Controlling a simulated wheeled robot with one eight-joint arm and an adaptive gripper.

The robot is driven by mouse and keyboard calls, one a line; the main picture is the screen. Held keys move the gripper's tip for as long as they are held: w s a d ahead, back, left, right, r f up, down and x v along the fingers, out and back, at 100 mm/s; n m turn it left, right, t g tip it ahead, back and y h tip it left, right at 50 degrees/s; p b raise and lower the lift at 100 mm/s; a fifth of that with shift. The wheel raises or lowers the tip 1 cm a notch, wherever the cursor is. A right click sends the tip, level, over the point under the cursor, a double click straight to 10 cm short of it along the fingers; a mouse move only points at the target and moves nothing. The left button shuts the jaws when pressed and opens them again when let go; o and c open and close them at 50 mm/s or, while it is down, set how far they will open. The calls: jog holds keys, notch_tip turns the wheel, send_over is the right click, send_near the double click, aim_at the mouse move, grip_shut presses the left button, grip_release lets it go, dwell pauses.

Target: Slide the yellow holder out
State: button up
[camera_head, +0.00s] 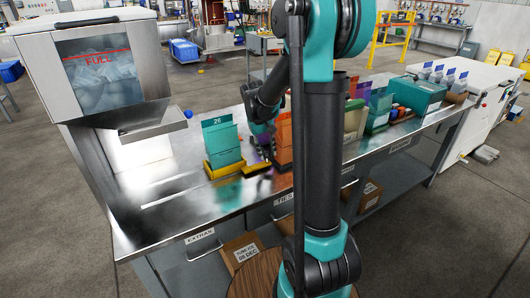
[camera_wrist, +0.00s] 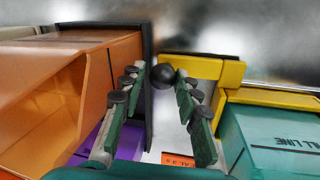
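The yellow holder (camera_head: 224,172) stands on the steel bench in the head view, with a teal box (camera_head: 221,142) marked 26 upright in it. In the wrist view the yellow holder (camera_wrist: 226,72) is at the upper right, and the teal box (camera_wrist: 275,138) shows a fill line. A round black knob (camera_wrist: 163,75) is by the holder's left end. My gripper (camera_wrist: 160,84) is open, with a finger on either side of the knob; whether they touch it is unclear. In the head view my gripper (camera_head: 266,152) is partly hidden by my arm.
An orange box (camera_wrist: 70,80) in a dark holder is close to my left finger, with something purple (camera_wrist: 125,138) below. An ice bin (camera_head: 100,80) with a tray stands left. The bench (camera_head: 165,215) is clear in front and left of the holder.

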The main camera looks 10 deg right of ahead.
jog(key=o, duration=0.4)
jog(key=shift+d, duration=0.1)
jog(key=shift+c, duration=0.2)
